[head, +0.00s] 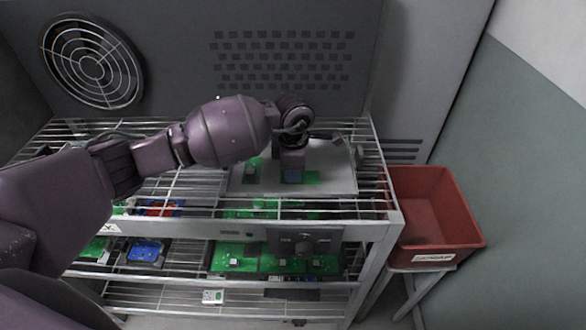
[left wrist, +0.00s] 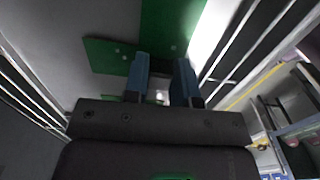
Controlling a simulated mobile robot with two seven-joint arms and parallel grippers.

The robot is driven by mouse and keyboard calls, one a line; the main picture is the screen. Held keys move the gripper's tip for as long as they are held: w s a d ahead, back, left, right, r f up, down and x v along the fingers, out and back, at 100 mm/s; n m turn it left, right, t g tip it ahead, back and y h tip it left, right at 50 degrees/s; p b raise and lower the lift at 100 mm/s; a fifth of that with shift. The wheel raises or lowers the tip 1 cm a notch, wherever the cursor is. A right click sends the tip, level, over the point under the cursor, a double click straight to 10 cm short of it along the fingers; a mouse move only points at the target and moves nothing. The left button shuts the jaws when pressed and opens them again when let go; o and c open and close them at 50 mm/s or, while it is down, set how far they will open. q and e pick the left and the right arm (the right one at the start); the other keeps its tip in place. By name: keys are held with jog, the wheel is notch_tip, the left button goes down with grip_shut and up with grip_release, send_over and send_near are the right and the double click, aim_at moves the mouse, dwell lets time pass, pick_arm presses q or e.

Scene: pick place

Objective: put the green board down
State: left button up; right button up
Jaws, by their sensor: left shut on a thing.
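My left gripper (head: 292,174) reaches in from the left, over a flat grey tray (head: 335,182) on the top of the wire rack. Its blue fingers are shut on a green board (head: 311,178), which is partly hidden behind them. I cannot tell whether this board touches the tray. Another green piece (head: 250,172) lies on the tray just left of the gripper. In the left wrist view the blue fingers (left wrist: 163,80) point toward green board surfaces (left wrist: 108,56); the gripped edge is mostly hidden. My right gripper is not in view.
Lower shelves hold several green boards (head: 233,262) and a blue item (head: 145,250). A red bin (head: 437,212) stands on a stand to the right of the rack. A grey wall panel with a round fan grille (head: 92,62) closes the back.

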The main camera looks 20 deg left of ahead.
pick_arm(q)
jog(key=shift+f, duration=0.15)
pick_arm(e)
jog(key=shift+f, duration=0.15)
pick_arm(q)
jog(key=o, duration=0.7)
jog(key=shift+c, duration=0.2)
jog(key=shift+o, duration=1.1)
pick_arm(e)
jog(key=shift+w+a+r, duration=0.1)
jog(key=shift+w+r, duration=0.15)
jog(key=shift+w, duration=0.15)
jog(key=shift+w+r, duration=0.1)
